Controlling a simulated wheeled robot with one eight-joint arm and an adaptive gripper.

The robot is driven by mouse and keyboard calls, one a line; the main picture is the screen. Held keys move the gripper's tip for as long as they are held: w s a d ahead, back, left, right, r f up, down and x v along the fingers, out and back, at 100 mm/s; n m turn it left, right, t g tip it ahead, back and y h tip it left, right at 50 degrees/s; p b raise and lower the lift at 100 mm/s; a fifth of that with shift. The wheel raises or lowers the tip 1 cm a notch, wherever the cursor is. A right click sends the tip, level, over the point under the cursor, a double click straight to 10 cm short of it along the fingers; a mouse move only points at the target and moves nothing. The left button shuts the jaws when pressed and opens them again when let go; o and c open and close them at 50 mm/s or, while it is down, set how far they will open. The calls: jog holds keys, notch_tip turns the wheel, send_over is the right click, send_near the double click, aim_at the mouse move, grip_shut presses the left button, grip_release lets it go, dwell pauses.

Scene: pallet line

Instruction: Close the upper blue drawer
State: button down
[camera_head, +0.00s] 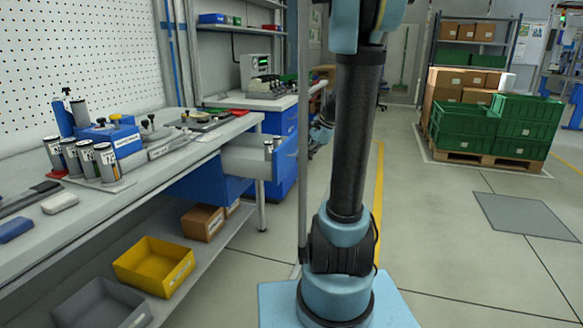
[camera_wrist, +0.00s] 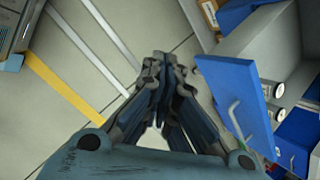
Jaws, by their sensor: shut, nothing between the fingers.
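The upper blue drawer is pulled out from under the workbench. Its blue front (camera_head: 285,157) faces right in the head view, and its grey side shows behind. In the wrist view its blue front (camera_wrist: 228,88) with a pale bar handle (camera_wrist: 236,122) is to the right of my gripper. Small cylinders (camera_wrist: 276,90) stand inside the drawer. My gripper (camera_wrist: 163,62) is shut and empty, beside the outer face of the drawer front, with a gap seeming to show between them. In the head view my arm hides most of my gripper.
The workbench (camera_head: 185,150) at left carries several cylinders and a blue box. A yellow bin (camera_head: 153,266), a grey bin (camera_head: 102,304) and cardboard boxes (camera_head: 203,222) sit on its lower shelf. Green crates (camera_head: 463,130) stand on a pallet at right. Floor between is clear.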

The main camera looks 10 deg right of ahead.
jog(key=w+d+f+m+t+y, duration=0.1)
jog(key=w+d+f+m+y, duration=0.2)
jog(key=w, duration=0.6)
jog(key=w+d+f+m+t, duration=0.1)
jog(key=w+d+f+m, duration=0.2)
jog(key=w+d+m, duration=0.45)
jog(key=n, duration=0.2)
send_near(284, 170)
notch_tip(284, 170, down, 3)
jog(key=d, duration=0.1)
jog(key=shift+w+a+f, duration=0.1)
jog(key=shift+w+a, duration=0.15)
jog(key=shift+a, duration=0.4)
jog(key=shift+w+a+r, duration=0.1)
jog(key=shift+w+a, duration=0.15)
jog(key=shift+a, duration=0.4)
jog(key=shift+w+a+f, duration=0.1)
jog(key=shift+w+a, duration=0.15)
jog(key=shift+a, duration=0.4)
jog(key=shift+w, duration=0.1)
